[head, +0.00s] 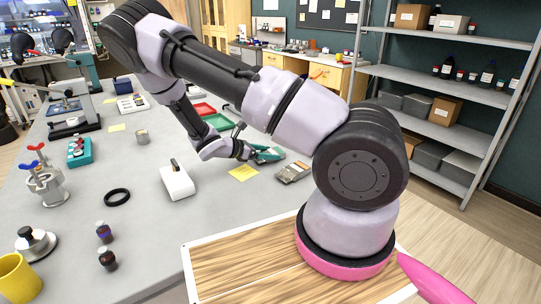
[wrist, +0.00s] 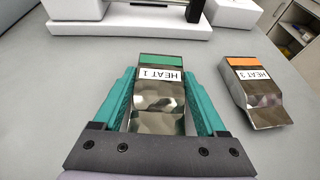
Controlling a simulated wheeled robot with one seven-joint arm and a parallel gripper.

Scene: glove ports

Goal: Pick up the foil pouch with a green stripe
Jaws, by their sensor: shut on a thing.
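The foil pouch with a green stripe (wrist: 160,100) lies between the two teal fingers of my gripper (wrist: 160,95) in the wrist view. It is crinkled silver foil with a white label reading "HEAT 1" and a green band at its far end. My gripper is shut on it, one finger along each side. In the head view my gripper (head: 267,154) is low over the grey table, and the pouch is hard to make out there. I cannot tell whether the pouch touches the table.
A second foil pouch with an orange stripe (wrist: 252,90), labelled "HEAT 3", lies to the right, apart from my gripper. A white device (wrist: 130,22) stands beyond the fingers. A yellow note (head: 243,173) lies on the table nearby, with a white box (head: 177,183) farther left.

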